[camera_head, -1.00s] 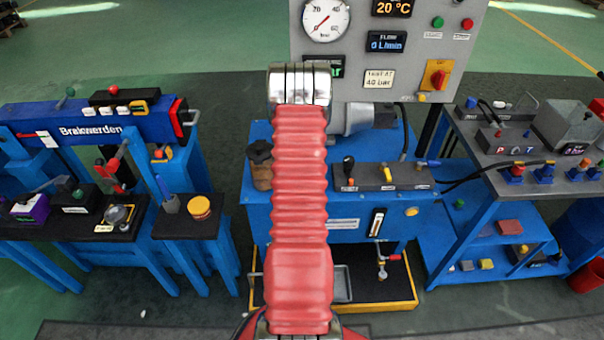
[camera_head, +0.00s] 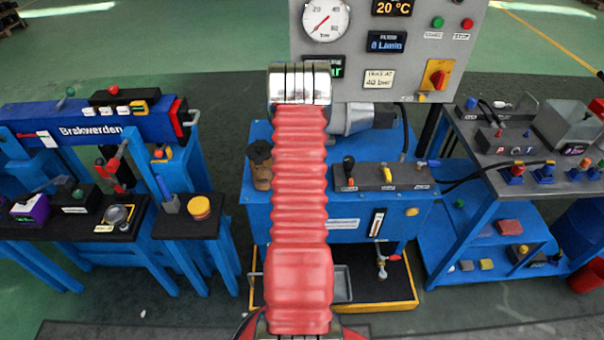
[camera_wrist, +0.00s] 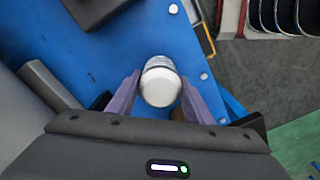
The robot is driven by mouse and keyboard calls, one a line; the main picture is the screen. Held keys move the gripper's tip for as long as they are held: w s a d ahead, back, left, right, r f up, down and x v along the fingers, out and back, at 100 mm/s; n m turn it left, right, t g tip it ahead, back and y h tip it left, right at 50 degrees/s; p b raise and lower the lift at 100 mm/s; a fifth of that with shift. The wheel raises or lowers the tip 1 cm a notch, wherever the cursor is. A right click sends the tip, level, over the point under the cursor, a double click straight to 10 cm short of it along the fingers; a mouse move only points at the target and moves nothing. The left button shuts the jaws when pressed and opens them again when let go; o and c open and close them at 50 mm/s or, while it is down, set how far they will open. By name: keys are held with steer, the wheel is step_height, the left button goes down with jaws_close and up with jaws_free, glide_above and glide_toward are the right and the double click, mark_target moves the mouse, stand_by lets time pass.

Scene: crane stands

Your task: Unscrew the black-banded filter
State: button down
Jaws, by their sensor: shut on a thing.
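In the wrist view, a silver-white round canister (camera_wrist: 161,83), which looks like the filter, sits between the two purple-grey fingers of my gripper (camera_wrist: 158,90). The fingers press on it from both sides, and its pale round end faces the camera. I cannot make out a black band on it. The canister is in front of a blue surface (camera_wrist: 140,45). In the head view, my red-sleeved arm stands in the middle and hides the gripper and the canister.
A blue hydraulic unit (camera_head: 330,225) with a grey gauge panel (camera_head: 420,60) stands behind my arm. A bench with tools (camera_head: 185,225) is on the left. A blue-legged table (camera_head: 490,160) with fittings is on the right. Dark floor lies between them.

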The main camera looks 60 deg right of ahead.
steer(key=shift+n, duration=2.6)
steer(key=shift+n, duration=2.5)
steer(key=shift+r+n, duration=0.1)
steer(key=shift+n, duration=2.5)
